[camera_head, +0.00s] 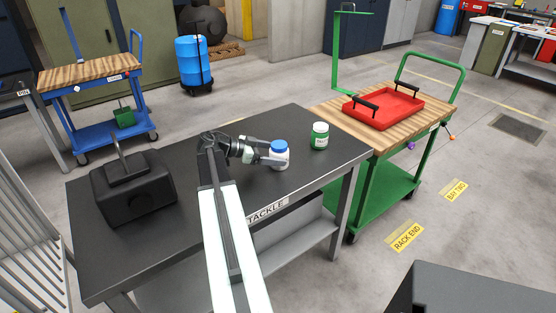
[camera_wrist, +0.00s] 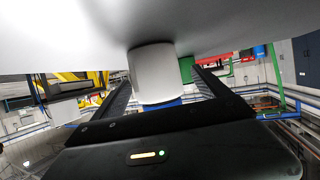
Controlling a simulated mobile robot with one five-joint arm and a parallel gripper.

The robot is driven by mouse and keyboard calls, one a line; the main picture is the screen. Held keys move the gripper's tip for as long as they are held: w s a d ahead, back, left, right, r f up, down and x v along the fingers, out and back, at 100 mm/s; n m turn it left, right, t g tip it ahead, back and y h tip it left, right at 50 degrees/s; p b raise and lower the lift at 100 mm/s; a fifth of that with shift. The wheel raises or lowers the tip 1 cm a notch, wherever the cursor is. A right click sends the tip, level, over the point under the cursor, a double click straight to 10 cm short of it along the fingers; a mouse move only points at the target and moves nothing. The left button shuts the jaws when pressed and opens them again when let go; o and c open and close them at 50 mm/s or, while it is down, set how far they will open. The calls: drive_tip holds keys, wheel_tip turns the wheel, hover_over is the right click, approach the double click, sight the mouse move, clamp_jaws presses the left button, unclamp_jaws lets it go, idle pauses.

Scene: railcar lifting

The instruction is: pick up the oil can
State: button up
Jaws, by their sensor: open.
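A small white can with a blue lid (camera_head: 280,148) stands upright on the dark table, and a green can with a white lid (camera_head: 320,137) stands to its right. I cannot tell from labels which is the oil can. My gripper (camera_head: 275,154) is open, reaching in from the left at the white can. In the wrist view, turned upside down, the white can (camera_wrist: 153,72) stands between the two open fingers, its blue lid partly hidden by my gripper body. I cannot tell whether a finger touches it.
The dark table (camera_head: 235,190), labelled TACKLE, also holds a black block with a handle (camera_head: 133,188) at the left. A green cart (camera_head: 375,130) with a red tray (camera_head: 384,107) stands close at the right. The tabletop behind my gripper is clear.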

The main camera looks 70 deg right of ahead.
sight(286, 157)
drive_tip(key=x, duration=0.1)
drive_tip(key=b+x, duration=0.1)
drive_tip(key=x, duration=0.1)
drive_tip(key=b+x, duration=0.1)
drive_tip(key=x, duration=0.1)
drive_tip(key=shift+a+f, duration=0.25)
drive_tip(key=shift+f, duration=0.05)
drive_tip(key=shift+s+d, duration=0.15)
drive_tip(key=shift+s, duration=0.05)
drive_tip(key=shift+r, duration=0.15)
drive_tip(key=c, duration=1.8)
